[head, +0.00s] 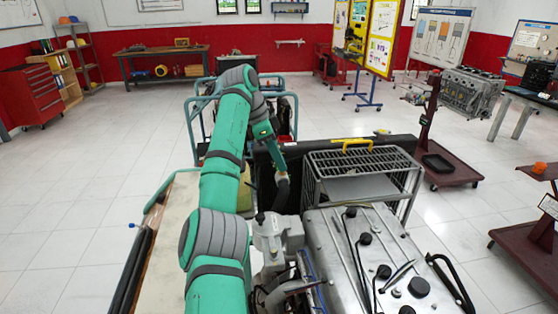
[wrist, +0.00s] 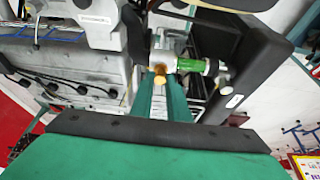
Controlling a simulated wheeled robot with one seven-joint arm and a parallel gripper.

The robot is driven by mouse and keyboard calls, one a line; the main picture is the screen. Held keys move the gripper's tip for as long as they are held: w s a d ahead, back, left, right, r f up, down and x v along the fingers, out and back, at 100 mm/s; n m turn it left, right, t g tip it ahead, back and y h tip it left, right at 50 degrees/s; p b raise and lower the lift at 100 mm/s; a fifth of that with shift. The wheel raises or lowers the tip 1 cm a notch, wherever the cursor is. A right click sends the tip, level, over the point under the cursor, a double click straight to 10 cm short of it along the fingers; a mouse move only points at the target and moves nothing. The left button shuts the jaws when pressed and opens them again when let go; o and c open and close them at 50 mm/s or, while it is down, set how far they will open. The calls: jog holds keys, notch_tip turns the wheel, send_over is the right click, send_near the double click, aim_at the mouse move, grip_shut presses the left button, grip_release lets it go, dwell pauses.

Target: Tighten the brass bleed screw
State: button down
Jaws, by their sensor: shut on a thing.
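The brass bleed screw (wrist: 160,79) is a small gold-coloured piece near the centre of the wrist view, beside a pale metal fitting. My gripper (wrist: 160,86) reaches up to it from below in that view, with its two green fingers shut on the screw. The fingers hide part of it. A bright green cylinder (wrist: 189,65) lies just right of the screw. In the head view my arm bends down beside the engine (head: 385,255), and neither the fingertips nor the screw can be made out.
The engine, with dark cables, also shows at the left of the wrist view (wrist: 75,75). A grey wire cage (head: 362,163) with a yellow handle stands behind it. A black bar (wrist: 250,65) is close on the right in the wrist view. Open tiled floor (head: 100,155) lies to the left.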

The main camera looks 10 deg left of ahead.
jog(key=shift+m+g, duration=0.3)
jog(key=shift+m, duration=0.3)
jog(key=shift+w+a+r+m, duration=0.25)
jog(key=shift+a+r+m, duration=0.1)
jog(key=shift+m, duration=0.55)
jog(key=shift+d+f+m+g, duration=0.2)
jog(key=shift+f+m+g, duration=0.05)
jog(key=shift+m+g, duration=0.05)
jog(key=shift+d, duration=0.1)
jog(key=shift+d+f, duration=0.1)
jog(key=shift+d, duration=0.2)
jog(key=c, duration=1.7)
grip_release()
jog(key=shift+d, duration=0.15)
jog(key=shift+s+a, duration=0.2)
jog(key=shift+a, duration=0.3)
jog(key=shift+a, duration=0.1)
